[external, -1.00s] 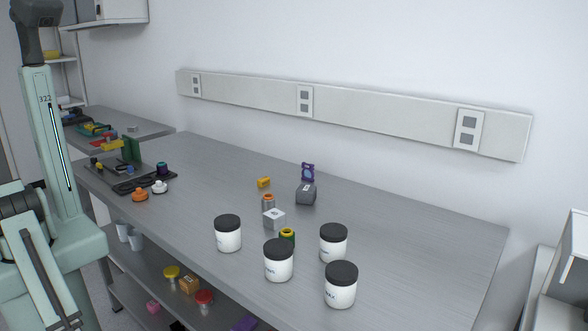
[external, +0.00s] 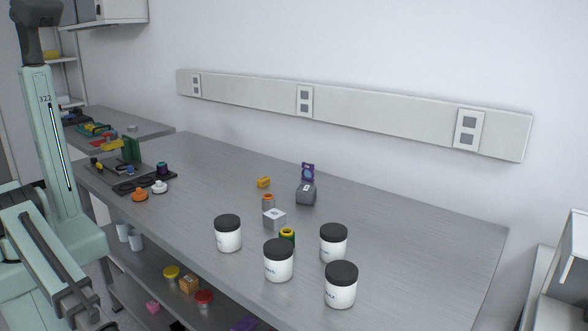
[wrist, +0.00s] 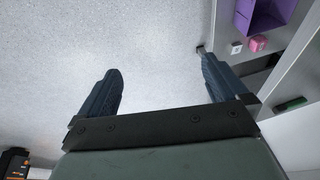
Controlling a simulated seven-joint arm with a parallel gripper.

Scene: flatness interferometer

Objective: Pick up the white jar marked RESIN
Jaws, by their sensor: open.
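Several white jars with black lids stand upright near the front edge of the bench in the external view. One is at the left (external: 228,240), one at the front middle (external: 278,266), one behind at the right (external: 333,248) and one at the front right (external: 340,291). Their labels are too small or turned away to read, so I cannot tell which is marked RESIN. My gripper (wrist: 158,90) shows in the wrist view with its two dark fingers spread apart and nothing between them. It points at the speckled floor, away from the jars.
A grey-white box (external: 274,220), a green-and-yellow spool (external: 287,236) and a dark grey block (external: 306,197) stand behind the jars. The bench's right part (external: 430,245) is clear. A lower shelf holds small items, including a purple bin (wrist: 265,14).

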